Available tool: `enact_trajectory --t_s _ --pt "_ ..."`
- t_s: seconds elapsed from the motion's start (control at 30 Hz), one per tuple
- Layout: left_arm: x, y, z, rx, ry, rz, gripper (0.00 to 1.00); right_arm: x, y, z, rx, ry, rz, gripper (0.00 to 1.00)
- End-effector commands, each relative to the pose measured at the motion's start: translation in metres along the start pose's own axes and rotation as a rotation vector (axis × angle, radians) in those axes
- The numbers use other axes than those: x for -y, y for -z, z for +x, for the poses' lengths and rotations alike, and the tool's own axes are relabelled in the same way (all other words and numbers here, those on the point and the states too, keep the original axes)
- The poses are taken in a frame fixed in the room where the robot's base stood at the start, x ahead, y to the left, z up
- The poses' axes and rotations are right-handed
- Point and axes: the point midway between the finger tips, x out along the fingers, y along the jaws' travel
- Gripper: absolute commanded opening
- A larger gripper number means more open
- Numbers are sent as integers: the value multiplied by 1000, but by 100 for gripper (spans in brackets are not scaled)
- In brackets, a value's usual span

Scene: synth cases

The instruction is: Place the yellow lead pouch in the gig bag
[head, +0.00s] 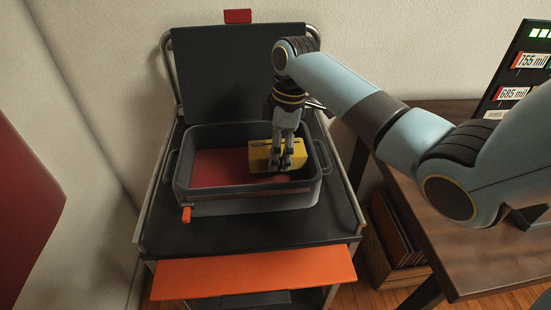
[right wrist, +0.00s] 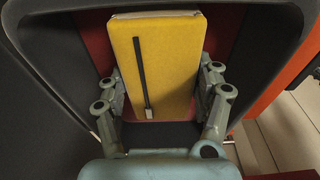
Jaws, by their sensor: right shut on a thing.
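The yellow lead pouch (head: 260,157) is a yellow block with a dark zip strip on one face. My right gripper (head: 281,165) reaches down into the bag and is shut on the pouch. In the right wrist view the pouch (right wrist: 165,60) sits between the two fingers, over the red lining. I cannot tell whether the pouch touches the bag's floor. My left gripper is not in view.
The bag stands on a dark cart with metal rails and an orange front shelf (head: 255,272). A brown wooden table (head: 450,240) with a display board (head: 520,70) is at the right. The left part of the bag is empty.

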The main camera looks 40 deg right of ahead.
Motion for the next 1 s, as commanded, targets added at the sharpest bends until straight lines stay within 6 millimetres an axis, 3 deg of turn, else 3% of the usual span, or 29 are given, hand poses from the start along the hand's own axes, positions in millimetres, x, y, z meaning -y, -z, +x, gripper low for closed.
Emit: enact_trajectory --t_s 0.13,0.5,0.53,0.6,0.7,1.0 --pt "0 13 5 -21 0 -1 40 1 -4 23 1 3 2 31" --pt "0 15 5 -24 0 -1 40 0 -4 27 0 2 0 31" --pt "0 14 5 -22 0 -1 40 0 -4 27 0 2 0 70" --pt "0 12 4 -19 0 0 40 0 -4 27 0 1 0 79" --pt "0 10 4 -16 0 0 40 0 -4 27 0 1 0 91" --pt "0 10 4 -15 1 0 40 0 -4 24 0 1 0 91"
